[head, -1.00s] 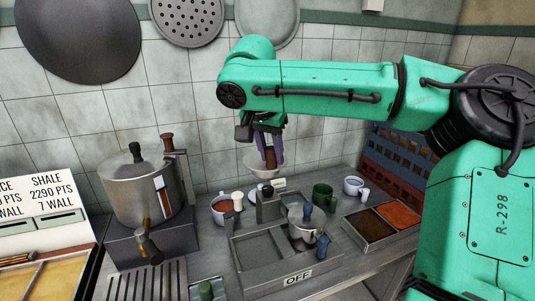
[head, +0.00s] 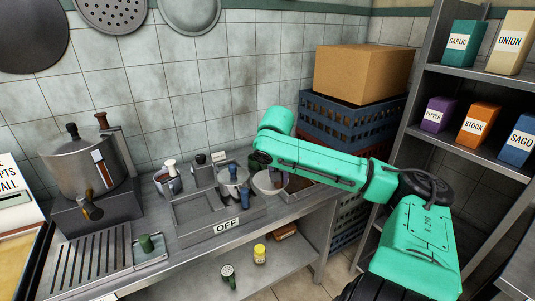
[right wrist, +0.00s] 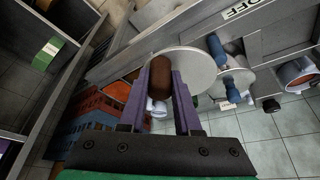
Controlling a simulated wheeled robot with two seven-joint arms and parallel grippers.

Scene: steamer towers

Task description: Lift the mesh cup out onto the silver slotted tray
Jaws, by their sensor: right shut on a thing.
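In the head view the bowl (head: 267,183) is over the right part of the counter, just right of a small metal pot (head: 232,178) with blue handles. I cannot tell whether this bowl is the mesh cup, as no mesh shows. A grey slotted tray (head: 90,262) lies bare at the counter's front left, far from the gripper. Another brown handle (head: 101,119) stands behind the large lidded pot (head: 82,165). My left gripper is out of view.
The pot with blue handles sits in a grey unit marked OFF (head: 226,226). Blue crates (head: 350,125) with a cardboard box (head: 362,72) and shelves (head: 470,150) stand to the right.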

